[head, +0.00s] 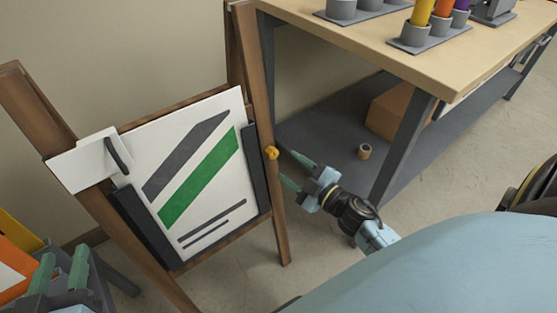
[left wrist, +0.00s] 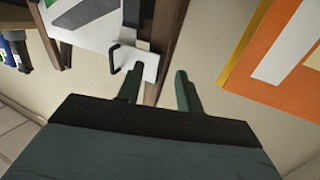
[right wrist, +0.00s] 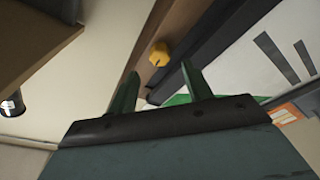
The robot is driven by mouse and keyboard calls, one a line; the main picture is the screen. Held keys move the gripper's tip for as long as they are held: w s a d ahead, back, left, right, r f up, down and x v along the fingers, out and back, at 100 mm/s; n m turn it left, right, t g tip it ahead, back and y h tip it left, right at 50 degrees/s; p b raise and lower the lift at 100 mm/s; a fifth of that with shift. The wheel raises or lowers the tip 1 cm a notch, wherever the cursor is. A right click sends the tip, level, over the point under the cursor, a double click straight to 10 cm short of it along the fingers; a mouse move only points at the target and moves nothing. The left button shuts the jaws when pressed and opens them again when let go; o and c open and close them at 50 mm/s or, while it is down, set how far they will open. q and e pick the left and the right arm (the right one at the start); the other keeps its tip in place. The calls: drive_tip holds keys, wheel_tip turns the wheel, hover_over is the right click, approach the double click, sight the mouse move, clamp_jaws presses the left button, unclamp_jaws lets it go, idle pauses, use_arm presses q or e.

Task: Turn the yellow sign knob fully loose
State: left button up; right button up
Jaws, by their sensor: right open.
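The yellow sign knob (head: 271,153) sits on the right wooden post of the easel, beside the dark edge clamp of a white sign (head: 158,153) with grey and green stripes. My right gripper (head: 296,171) is open and empty, just right of the knob and apart from it. In the right wrist view the knob (right wrist: 160,54) shows ahead, beyond and between the two open fingertips (right wrist: 160,75). My left gripper (head: 64,258) is at the lower left of the head view, far from the knob. In the left wrist view it is open and empty (left wrist: 157,72).
A white plate with a black handle (head: 90,160) is at the sign's upper left. A workbench (head: 430,62) with colored rolls and a lower shelf stands at the right. A roll of tape (head: 364,151) lies on that shelf. Orange and yellow panels (head: 15,262) stand beside my left gripper.

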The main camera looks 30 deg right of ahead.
sight(275, 155)
drive_tip(key=x, duration=0.4)
drive_tip(key=shift+w+b, duration=0.1)
drive_tip(key=shift+b, duration=0.3)
drive_tip(key=shift+w+a, duration=0.15)
drive_tip(key=shift+w, duration=0.5)
use_arm(q)
drive_tip(key=r+t, duration=0.1)
drive_tip(key=r+t+h, duration=0.1)
drive_tip(key=r, duration=0.1)
drive_tip(key=d+r+t, duration=0.1)
drive_tip(key=shift+r, duration=0.35)
use_arm(e)
drive_tip(key=c, duration=1)
